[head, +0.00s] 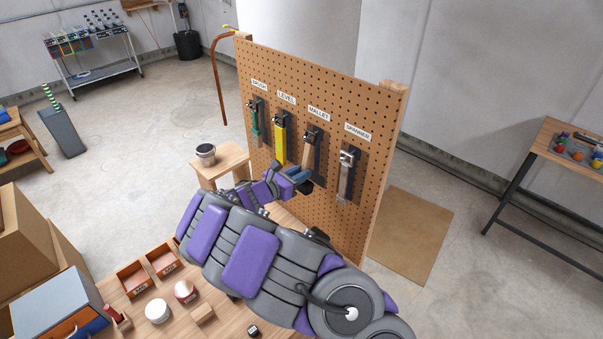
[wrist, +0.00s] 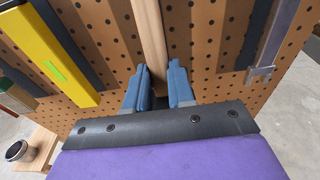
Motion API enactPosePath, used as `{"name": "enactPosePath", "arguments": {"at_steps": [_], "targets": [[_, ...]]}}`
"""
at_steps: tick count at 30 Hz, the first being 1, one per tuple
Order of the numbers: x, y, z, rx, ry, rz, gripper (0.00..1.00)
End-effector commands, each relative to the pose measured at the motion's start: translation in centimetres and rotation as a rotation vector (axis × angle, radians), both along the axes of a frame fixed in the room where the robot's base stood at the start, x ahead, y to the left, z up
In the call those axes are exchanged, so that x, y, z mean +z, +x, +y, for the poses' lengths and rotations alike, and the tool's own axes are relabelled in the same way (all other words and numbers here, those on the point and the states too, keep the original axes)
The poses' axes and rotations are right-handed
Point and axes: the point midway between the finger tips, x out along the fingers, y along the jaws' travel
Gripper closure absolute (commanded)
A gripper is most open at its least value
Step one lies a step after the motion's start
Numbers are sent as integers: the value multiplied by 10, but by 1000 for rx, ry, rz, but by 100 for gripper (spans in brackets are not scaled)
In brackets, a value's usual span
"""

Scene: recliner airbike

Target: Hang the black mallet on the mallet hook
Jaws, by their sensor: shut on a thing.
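The black mallet (head: 309,147) is at the pegboard under the MALLET label, its head up by the hook and its wooden handle pointing down. My gripper (head: 297,174) is at the lower part of that handle. In the wrist view, the wooden handle (wrist: 150,45) runs down between the two blue fingers of my gripper (wrist: 160,88), which are shut on it. The mallet hook is hidden behind the mallet head, so I cannot tell whether the head rests on it.
A yellow level (head: 280,140) hangs left of the mallet and a spanner (head: 346,173) hangs right, both close. A brush (head: 255,125) hangs farther left on the pegboard (head: 370,130). Bins (head: 162,259) and jars stand on the workbench below my arm.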

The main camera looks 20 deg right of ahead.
Motion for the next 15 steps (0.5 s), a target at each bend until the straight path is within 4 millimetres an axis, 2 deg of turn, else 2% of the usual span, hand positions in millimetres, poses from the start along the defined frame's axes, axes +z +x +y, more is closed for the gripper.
{"name": "enactPosePath", "arguments": {"at_steps": [2, 3, 12, 15], "targets": [[1, 0, 0, 1, -1, -1, 100], [1, 0, -1, 0, -1, -1, 75], [0, 0, -6, -1, 3, -1, 47], [0, 0, -5, 0, 4, -1, 47]]}}
